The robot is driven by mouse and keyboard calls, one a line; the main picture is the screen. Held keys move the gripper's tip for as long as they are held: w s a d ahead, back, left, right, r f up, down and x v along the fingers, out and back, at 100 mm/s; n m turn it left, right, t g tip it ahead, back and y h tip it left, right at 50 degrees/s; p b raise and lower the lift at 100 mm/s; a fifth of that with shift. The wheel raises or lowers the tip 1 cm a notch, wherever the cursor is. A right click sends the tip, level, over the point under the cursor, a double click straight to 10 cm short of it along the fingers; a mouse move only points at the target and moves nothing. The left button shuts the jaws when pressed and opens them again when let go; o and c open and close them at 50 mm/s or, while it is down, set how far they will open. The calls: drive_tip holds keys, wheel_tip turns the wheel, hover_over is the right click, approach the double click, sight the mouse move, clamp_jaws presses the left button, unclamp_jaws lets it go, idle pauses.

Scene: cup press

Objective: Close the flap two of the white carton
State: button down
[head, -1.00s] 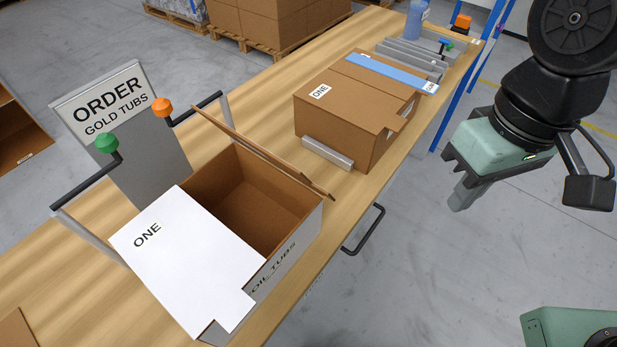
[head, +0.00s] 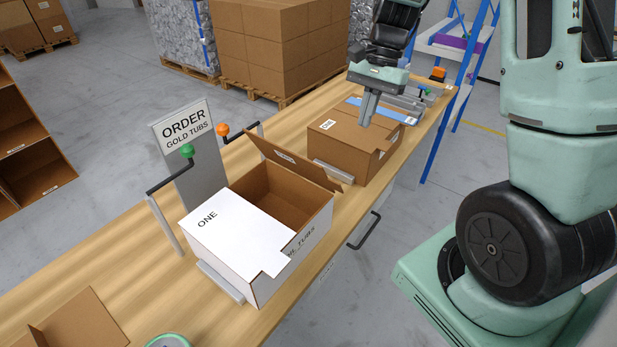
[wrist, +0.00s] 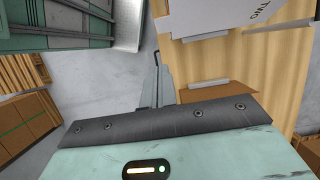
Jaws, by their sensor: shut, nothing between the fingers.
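The white carton (head: 262,277) stands on the bench with its top partly open. Its white flap marked ONE (head: 228,236) lies folded over the near left part of the opening. The opposite flap (head: 290,160) stands raised and tilted at the far right edge, its brown inner face showing. A white panel marked TWO (wrist: 232,14) shows at the top of the wrist view. My gripper (head: 366,122) points down above the closed brown carton (head: 346,148), beyond the raised flap and apart from it. Its fingers (wrist: 158,72) are shut and empty.
A grey order sign (head: 184,122) and posts with a green knob (head: 187,151) and an orange knob (head: 222,129) stand along the left of the white carton. A metal stop (head: 335,171) lies between the cartons.

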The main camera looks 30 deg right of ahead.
drive_tip(key=shift+s+a+r+p+x, duration=0.15)
drive_tip(key=shift+a+p+x, duration=0.35)
drive_tip(key=shift+x, duration=1.65)
drive_tip(key=shift+s+a+r+p+x, duration=0.15)
drive_tip(key=shift+a+p+x, duration=0.4)
drive_tip(key=shift+x, duration=1.6)
drive_tip(key=shift+s+a+r+p+x, duration=0.15)
drive_tip(key=shift+p+x, duration=0.65)
drive_tip(key=shift+x, duration=1.3)
drive_tip(key=shift+w+a, duration=0.15)
